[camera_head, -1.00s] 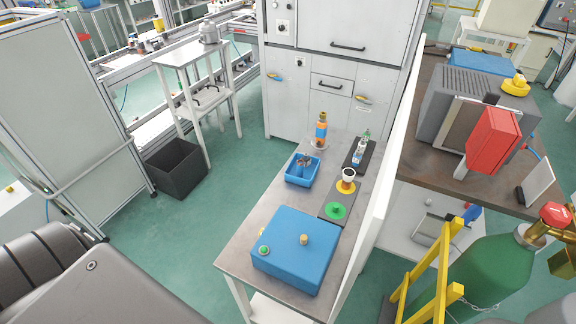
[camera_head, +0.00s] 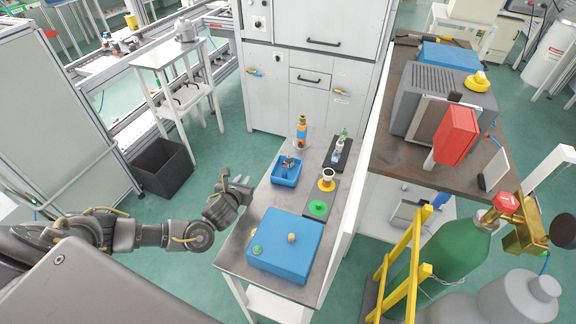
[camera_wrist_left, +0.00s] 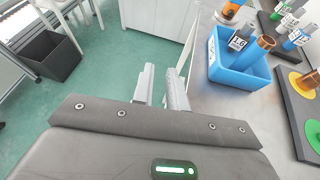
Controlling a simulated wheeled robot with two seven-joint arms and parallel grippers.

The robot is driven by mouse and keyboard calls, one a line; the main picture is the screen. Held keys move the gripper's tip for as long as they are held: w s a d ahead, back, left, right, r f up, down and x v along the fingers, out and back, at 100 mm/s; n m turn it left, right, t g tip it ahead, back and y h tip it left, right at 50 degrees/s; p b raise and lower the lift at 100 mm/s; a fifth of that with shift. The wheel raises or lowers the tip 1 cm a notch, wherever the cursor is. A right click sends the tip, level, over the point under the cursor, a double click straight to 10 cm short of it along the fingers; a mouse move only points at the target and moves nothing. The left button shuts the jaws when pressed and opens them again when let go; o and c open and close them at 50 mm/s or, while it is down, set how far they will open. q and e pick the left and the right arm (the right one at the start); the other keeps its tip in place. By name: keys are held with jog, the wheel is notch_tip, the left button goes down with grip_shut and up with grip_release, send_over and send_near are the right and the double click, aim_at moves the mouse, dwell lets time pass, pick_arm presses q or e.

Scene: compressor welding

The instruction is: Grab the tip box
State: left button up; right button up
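The tip box (camera_head: 283,182) is a small blue open-topped bin on the grey table, with several metal and copper-coloured pieces standing in it. It also shows in the left wrist view (camera_wrist_left: 238,77) at the upper right, with black-and-white tags on the pieces. My left gripper (camera_head: 240,185) is left of the box, beyond the table's left edge, and does not touch it. In the left wrist view its two fingers (camera_wrist_left: 163,88) stand apart with an empty gap between them. My right gripper is not in view.
A larger blue box (camera_head: 286,246) with a knob and a green button sits at the table's near end. A white panel (camera_head: 352,180) borders the table's right side.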

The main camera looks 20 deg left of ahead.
pick_arm(q)
notch_tip(320, 180, up, 3)
jog(key=h, duration=0.2)
send_over(270, 181)
jog(key=s, duration=0.5)
jog(key=shift+w+d+m+t+p, duration=0.25)
jog(key=shift+m+t+p, duration=0.05)
jog(key=shift+w+a+f, duration=0.1)
jog(key=shift+w+a, duration=0.05)
jog(key=shift+a, duration=0.05)
jog(key=x, duration=0.5)
jog(key=shift+p, duration=0.3)
jog(key=shift+w+f, duration=0.1)
jog(key=shift+w+a+p, duration=0.1)
jog(key=shift+w+p, duration=0.25)
jog(key=p+x, duration=0.1)
jog(key=x, duration=0.2)
jog(key=shift+w, duration=0.2)
jog(key=shift+w+f, duration=0.2)
jog(key=shift+w, duration=0.35)
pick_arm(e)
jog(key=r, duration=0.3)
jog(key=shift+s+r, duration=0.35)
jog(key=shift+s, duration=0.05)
